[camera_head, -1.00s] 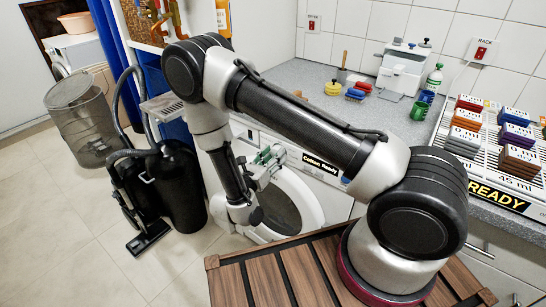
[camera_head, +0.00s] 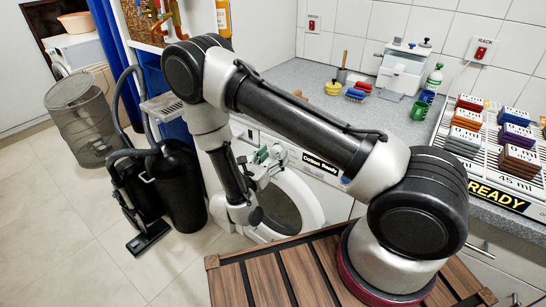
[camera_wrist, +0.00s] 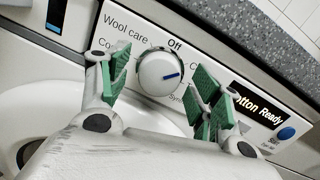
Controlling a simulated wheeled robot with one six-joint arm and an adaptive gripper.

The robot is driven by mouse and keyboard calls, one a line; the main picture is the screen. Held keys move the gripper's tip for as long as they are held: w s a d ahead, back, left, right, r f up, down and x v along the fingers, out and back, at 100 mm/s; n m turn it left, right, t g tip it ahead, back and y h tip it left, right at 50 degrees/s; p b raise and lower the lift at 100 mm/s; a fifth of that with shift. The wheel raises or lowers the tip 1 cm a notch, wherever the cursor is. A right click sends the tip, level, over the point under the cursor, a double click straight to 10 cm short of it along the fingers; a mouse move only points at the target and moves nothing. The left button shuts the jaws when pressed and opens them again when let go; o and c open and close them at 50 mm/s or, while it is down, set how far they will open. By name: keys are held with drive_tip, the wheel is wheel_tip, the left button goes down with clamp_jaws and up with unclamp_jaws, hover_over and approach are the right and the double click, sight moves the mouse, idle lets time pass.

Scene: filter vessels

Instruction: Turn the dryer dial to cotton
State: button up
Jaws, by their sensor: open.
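The dryer dial (camera_wrist: 158,72) is a round white knob on the dryer's panel in the wrist view. Its blue mark points right. Labels "Off", "Wool care" and a partly hidden "Co…" run around its top and left; labels on its right are partly covered. My gripper (camera_wrist: 160,80) is open, with green-padded fingers left and right of the dial; I cannot tell whether they touch it. The display (camera_wrist: 258,108) reads "Cotton Ready", partly hidden by a finger. In the head view my gripper (camera_head: 265,162) is at the panel of the white dryer (camera_head: 312,208), and the dial is hidden.
A blue button (camera_wrist: 286,133) sits right of the display. The grey counter (camera_head: 310,78) edge runs just above the panel. A black vacuum cleaner (camera_head: 180,190) and a mesh basket (camera_head: 85,125) stand left. A rack of colored blocks (camera_head: 470,140) is on the counter at right.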

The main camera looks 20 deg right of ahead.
drive_tip(key=v, duration=1.2)
drive_tip(key=shift+f, duration=0.1)
